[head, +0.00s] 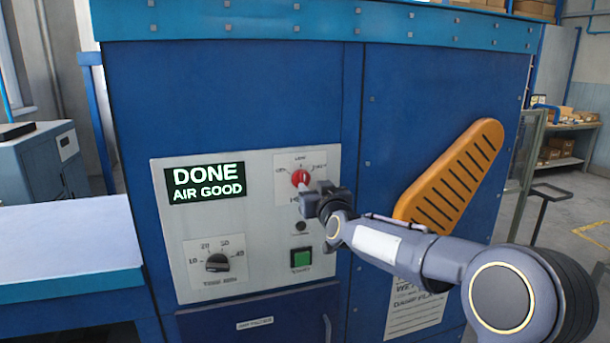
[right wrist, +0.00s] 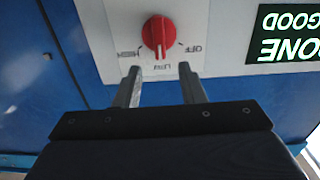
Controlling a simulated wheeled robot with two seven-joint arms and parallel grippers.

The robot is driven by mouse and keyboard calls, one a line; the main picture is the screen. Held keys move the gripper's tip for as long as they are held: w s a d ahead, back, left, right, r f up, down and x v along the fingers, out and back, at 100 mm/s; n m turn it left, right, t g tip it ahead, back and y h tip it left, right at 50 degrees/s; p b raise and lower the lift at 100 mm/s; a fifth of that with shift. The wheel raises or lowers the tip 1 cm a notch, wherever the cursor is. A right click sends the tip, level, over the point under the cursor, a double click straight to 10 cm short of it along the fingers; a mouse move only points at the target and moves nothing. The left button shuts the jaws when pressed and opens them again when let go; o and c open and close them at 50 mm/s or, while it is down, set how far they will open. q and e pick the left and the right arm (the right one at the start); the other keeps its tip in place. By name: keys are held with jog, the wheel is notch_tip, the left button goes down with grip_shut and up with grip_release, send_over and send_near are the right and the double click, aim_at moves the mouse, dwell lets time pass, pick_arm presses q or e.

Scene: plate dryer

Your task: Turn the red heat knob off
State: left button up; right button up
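The red heat knob (head: 301,177) is on the upper right of the light grey control panel (head: 262,215). In the right wrist view, which is upside down, the knob (right wrist: 158,32) has a white mark that points at or close to LOW; OFF and HIGH are on either side. My right gripper (head: 308,195) is just in front of and below the knob in the head view. In the wrist view its two fingers (right wrist: 159,68) are spread apart with nothing between them, short of the knob. My left gripper is not in view.
The panel also has a lit DONE AIR GOOD display (head: 206,183), a black timer knob (head: 217,262) and a green button (head: 301,258). An orange slotted handle (head: 450,175) sticks out at right. A pale table (head: 65,240) stands at left.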

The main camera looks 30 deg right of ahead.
aim_at(304, 178)
jog(key=p+x, duration=0.2)
jog(key=x, duration=0.4)
jog(key=shift+w, duration=0.35)
grip_shut()
